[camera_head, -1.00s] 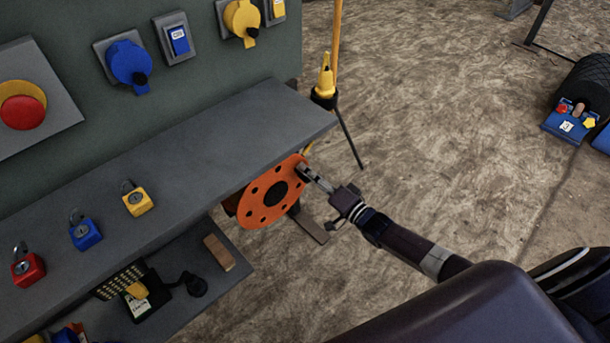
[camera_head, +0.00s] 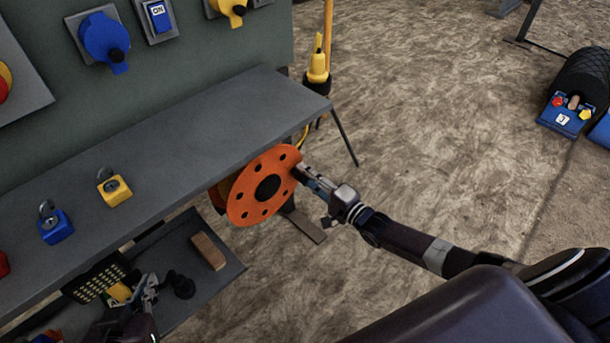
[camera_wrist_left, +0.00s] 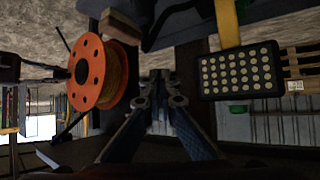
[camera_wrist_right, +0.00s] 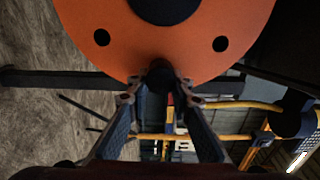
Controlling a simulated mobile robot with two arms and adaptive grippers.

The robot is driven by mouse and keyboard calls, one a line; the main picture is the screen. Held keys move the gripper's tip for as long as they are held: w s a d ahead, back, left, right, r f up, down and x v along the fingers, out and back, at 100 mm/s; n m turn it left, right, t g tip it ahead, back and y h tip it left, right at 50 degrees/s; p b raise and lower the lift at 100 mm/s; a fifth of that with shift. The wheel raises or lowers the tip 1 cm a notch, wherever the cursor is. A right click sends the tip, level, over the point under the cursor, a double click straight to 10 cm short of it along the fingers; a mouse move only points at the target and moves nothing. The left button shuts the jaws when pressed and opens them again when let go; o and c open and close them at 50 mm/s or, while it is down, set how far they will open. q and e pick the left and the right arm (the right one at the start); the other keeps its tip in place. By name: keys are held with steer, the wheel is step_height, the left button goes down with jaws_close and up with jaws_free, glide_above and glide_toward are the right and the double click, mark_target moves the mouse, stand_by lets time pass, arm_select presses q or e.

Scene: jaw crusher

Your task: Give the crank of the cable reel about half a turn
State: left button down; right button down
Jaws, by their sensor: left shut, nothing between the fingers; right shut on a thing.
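The cable reel (camera_head: 245,205) has an orange disc with holes and a dark hub, and stands beside the bench's right end. It also shows in the left wrist view (camera_wrist_left: 87,72). My right gripper (camera_head: 300,172) is at the right rim of the disc. In the right wrist view its fingers (camera_wrist_right: 160,92) are shut on the dark crank handle (camera_wrist_right: 160,72) at the disc's edge.
The bench top (camera_head: 200,135) carries a yellow padlock (camera_head: 113,187) and a blue padlock (camera_head: 55,224). The lower shelf (camera_head: 225,275) holds a wooden block (camera_head: 208,251) and a lamp panel (camera_wrist_left: 237,69). A yellow device (camera_head: 317,65) stands behind the reel.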

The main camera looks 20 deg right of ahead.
arm_select(q)
steer(key=shift+w+d+r+t+h+b, duration=0.1)
steer(key=shift+w+d+r+t+h, duration=0.1)
steer(key=shift+w+r+t, duration=0.4)
steer(key=shift+w+d+r+t+h+b, duration=0.1)
steer(key=shift+w+d+r+t, duration=0.2)
steer(key=shift+r, duration=0.55)
steer(key=shift+w+d+r+t+h+b, duration=0.15)
steer(key=shift+w+r+t, duration=0.15)
steer(key=shift+w+r, duration=0.3)
arm_select(e)
steer(key=shift+f+m, duration=0.4)
arm_select(q)
steer(key=shift+s+r, duration=0.1)
arm_select(e)
steer(key=c, duration=1.7)
jaws_free()
steer(key=v, duration=1.2)
